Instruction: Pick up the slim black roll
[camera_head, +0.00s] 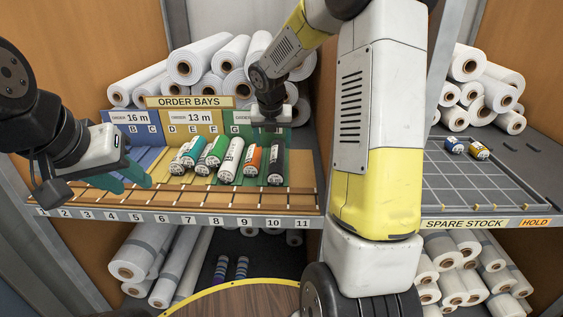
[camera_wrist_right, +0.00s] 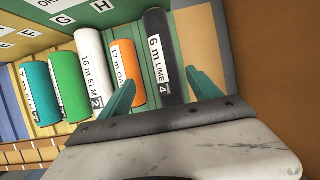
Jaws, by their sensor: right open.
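The slim black roll (camera_head: 276,162) lies at the right end of the row of rolls in the order bays. In the right wrist view the black roll (camera_wrist_right: 162,48) reads "6 m LIME" with a 4. My right gripper (camera_head: 269,127) is above the roll's far end, open. In its wrist view the teal fingers (camera_wrist_right: 161,80) are apart, one on each side of the black roll, with the left one close to the orange roll (camera_wrist_right: 126,72). Whether they touch the roll cannot be told. My left gripper (camera_head: 138,178) is open and empty over the left bays.
A white roll (camera_head: 230,160), green and teal rolls lie left of the orange one. The numbered front ledge (camera_head: 180,217) runs below. A spare stock tray (camera_head: 450,190) at right holds two short rolls. Large white rolls (camera_head: 200,60) are stacked behind. Bays at left are empty.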

